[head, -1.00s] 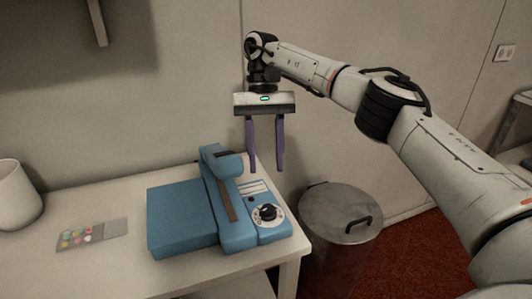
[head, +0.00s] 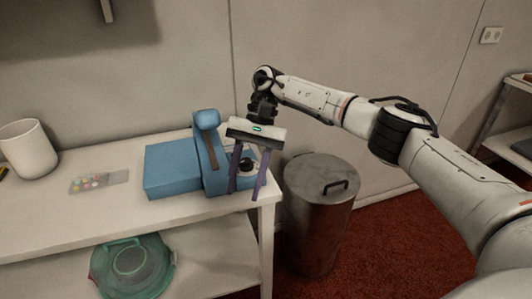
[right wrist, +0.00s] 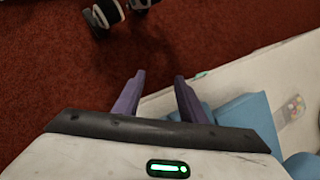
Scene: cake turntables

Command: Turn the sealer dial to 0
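The blue sealer (head: 178,168) stands on the white table near its right end. Its black dial (head: 247,166) sits on the right part of the sealer, and its scale is partly hidden and too small to read. My right gripper (head: 245,195) hangs in front of the dial in the head view, with two purple fingers spread apart, one on each side of it. I cannot tell whether the fingers touch the dial. In the right wrist view the open fingers (right wrist: 155,95) have nothing visible between them, and part of the blue sealer (right wrist: 248,115) shows to their right. My left gripper is not in view.
A lidded metal bin (head: 318,215) stands on the red carpet right of the table (head: 90,225). A white cup (head: 28,150) and a palette with coloured dots (head: 98,181) are on the left. A green round item (head: 130,268) lies on the lower shelf.

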